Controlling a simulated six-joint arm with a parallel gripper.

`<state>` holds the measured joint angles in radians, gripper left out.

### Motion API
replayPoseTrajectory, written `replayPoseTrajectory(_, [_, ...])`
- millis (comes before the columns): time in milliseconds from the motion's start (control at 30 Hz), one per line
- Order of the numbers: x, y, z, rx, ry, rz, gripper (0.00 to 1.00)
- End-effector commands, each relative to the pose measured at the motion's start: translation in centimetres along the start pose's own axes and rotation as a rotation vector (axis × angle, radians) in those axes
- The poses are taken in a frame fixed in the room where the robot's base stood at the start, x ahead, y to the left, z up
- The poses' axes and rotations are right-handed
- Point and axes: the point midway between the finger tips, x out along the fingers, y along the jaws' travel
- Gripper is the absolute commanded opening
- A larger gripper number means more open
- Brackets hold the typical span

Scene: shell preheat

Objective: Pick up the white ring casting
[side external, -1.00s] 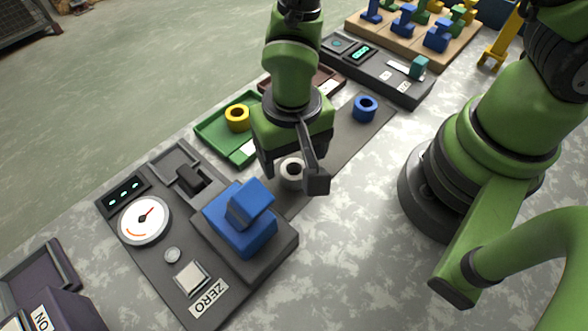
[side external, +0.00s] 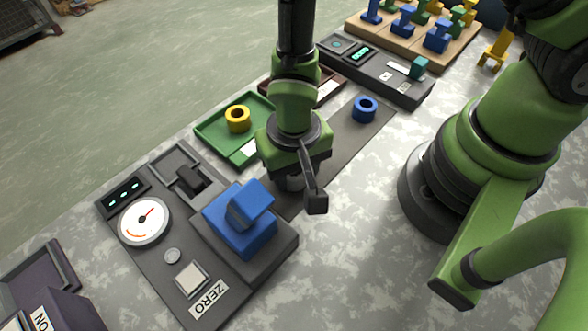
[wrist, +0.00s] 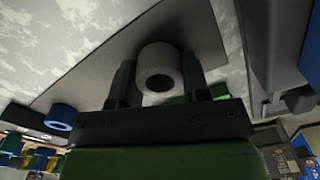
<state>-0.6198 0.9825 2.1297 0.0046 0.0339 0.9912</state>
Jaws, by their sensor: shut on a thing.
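The white ring casting (wrist: 160,72) is between the two fingers of my gripper (wrist: 158,84) in the wrist view, with its hole facing the camera. My gripper is shut on it. In the side view my gripper (side external: 292,182) is low over the dark grey mat (side external: 350,135).
A blue ring (side external: 364,109) stands on the mat. A yellow ring (side external: 238,118) sits in a green tray (side external: 212,139). A gauge panel (side external: 172,256) with a blue block (side external: 240,225) stands close to my gripper. A dark control box (side external: 390,80) is behind.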

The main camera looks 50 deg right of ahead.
Motion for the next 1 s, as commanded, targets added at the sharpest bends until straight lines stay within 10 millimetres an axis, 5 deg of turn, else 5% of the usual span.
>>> replayPoseTrajectory(267, [-1.0, -0.1, -0.1, 0.000, 0.002, -0.003, 0.18])
replayPoseTrajectory(833, [-9.5, 0.0, -0.2, -0.003, 0.003, -0.003, 0.18])
replayPoseTrajectory(1000, [-11.2, 1.2, -2.6, -0.053, 0.004, -0.003, 0.18])
